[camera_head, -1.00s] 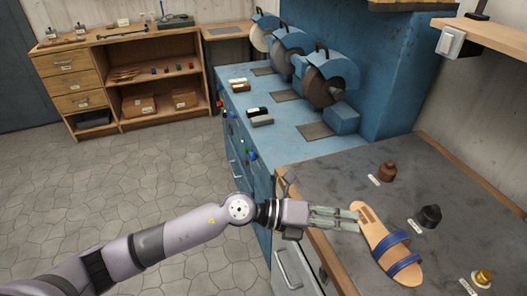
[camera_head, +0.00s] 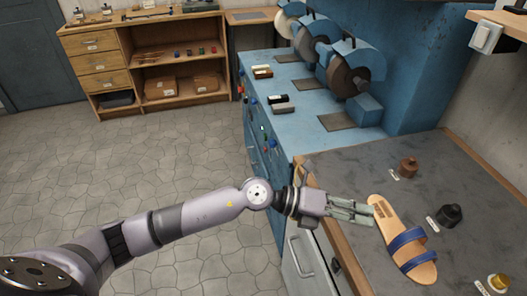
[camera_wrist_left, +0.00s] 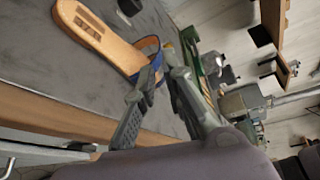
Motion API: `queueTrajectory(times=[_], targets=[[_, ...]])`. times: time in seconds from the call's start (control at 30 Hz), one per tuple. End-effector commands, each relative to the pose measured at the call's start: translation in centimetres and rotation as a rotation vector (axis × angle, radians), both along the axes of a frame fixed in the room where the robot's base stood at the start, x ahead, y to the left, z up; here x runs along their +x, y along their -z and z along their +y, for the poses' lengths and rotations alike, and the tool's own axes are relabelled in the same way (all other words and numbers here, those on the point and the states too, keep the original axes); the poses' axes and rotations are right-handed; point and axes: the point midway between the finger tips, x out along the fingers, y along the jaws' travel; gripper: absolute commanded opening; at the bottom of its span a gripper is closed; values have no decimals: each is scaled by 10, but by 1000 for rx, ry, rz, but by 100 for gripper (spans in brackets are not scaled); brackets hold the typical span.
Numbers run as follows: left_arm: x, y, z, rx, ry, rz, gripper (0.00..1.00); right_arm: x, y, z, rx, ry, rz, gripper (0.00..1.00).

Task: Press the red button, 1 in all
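Small coloured knobs or buttons line the front face of the blue bench in the head view. A reddish one (camera_head: 240,90) shows near its far end, but it is too small to tell whether it is the red button. My right gripper is not in view.
Blue grinders (camera_head: 350,65) stand on the blue bench (camera_head: 300,135). A wooden shelf unit (camera_head: 125,62) is at the back. The left floor is clear.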

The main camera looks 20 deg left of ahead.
Motion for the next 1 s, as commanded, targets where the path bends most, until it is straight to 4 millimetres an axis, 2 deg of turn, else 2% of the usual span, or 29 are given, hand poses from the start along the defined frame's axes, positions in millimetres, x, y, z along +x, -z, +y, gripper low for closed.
queueTrajectory(times=[0.13,1.0], targets=[[0,0,0,0,0,0,0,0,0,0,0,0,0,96],[0,0,0,0,0,0,0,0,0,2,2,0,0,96]])
